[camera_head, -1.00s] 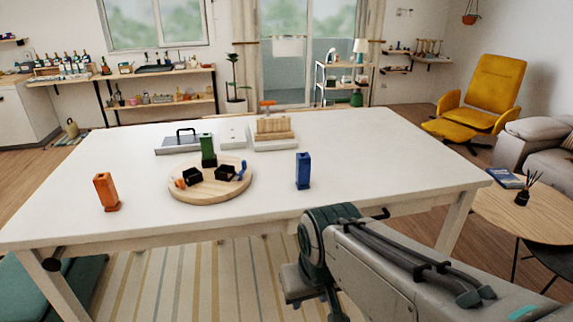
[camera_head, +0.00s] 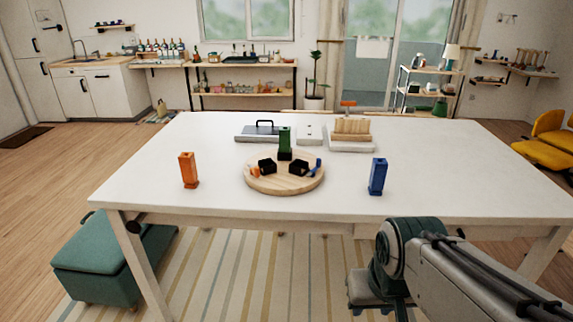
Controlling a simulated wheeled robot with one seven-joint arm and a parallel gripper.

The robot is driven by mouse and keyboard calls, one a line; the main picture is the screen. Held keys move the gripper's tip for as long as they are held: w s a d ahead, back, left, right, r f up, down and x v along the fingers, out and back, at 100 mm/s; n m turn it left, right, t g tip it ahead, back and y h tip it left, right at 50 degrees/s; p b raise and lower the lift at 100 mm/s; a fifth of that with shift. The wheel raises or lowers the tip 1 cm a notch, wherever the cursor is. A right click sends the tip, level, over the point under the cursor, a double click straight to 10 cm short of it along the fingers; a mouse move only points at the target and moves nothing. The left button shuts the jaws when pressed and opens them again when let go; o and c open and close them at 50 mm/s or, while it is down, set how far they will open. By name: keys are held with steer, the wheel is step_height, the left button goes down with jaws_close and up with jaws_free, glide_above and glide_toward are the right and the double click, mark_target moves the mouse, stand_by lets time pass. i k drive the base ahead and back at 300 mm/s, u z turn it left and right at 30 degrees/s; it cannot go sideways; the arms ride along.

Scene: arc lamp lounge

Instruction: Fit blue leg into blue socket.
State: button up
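The blue leg (camera_head: 377,177) stands upright on the white table near its front edge, right of the round wooden board. On the round board (camera_head: 262,186) sit two black sockets; the right black socket (camera_head: 299,167) has a blue part (camera_head: 317,164) beside it, the left black socket (camera_head: 267,166) an orange part. A green leg (camera_head: 285,143) stands upright at the back of the board. An orange leg (camera_head: 188,170) stands on the table left of the board. My arm reaches in at the lower right, below the table's front edge; my gripper's fingers cannot be made out.
The white table (camera_head: 220,204) has bare surface around the board. Behind the board are a grey tray with a handle (camera_head: 262,132), a white plate and a wooden rack (camera_head: 351,129). A teal ottoman (camera_head: 115,259) stands at the table's front left.

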mark_target(282, 174)
steer(key=z, duration=0.05)
steer(key=i, duration=1.4)
steer(key=z, duration=0.15)
